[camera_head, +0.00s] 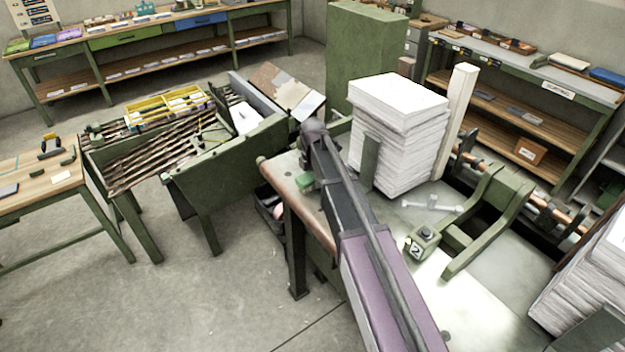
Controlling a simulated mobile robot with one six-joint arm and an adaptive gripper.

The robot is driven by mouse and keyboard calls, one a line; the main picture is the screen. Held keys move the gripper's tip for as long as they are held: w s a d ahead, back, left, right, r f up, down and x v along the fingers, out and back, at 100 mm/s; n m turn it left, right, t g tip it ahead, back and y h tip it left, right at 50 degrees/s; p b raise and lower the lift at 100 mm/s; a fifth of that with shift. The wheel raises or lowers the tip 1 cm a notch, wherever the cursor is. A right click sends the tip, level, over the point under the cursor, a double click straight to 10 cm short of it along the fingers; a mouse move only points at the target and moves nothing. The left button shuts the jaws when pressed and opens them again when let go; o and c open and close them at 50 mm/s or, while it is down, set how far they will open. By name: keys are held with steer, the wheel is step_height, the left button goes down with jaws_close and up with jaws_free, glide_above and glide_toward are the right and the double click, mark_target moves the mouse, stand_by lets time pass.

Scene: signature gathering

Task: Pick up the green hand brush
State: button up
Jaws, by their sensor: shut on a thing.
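A small green object (305,181) shows at the wooden-edged left side of the machine table, just left of my arm. It may be the green hand brush, but it is small and partly covered, so I cannot tell for sure. My arm reaches up from the bottom of the picture over the table, its far joint near the paper stack. My gripper cannot be made out; the arm hides whatever lies behind and below it.
A tall paper stack (396,140) stands right of my arm, beside a pale upright post (458,120). A green block marked 2 (423,243) sits on the machine table (480,310). A green-sided machine (215,185) stands left. Floor at lower left (180,300) is clear.

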mark_target(313, 174)
steer(key=shift+r, duration=0.15)
step_height(313, 174, up, 4)
steer(key=p, duration=0.4)
steer(key=s+d, duration=0.1)
steer(key=s, duration=0.4)
steer(key=s+d, duration=0.1)
steer(key=s, duration=0.4)
steer(key=s+d+p, duration=0.1)
steer(key=s, duration=0.4)
steer(key=shift+s+r, duration=0.3)
steer(key=shift+s, duration=0.05)
steer(key=o, duration=0.6)
steer(key=c, duration=0.3)
steer(key=shift+c, duration=0.2)
steer(key=shift+a, duration=0.1)
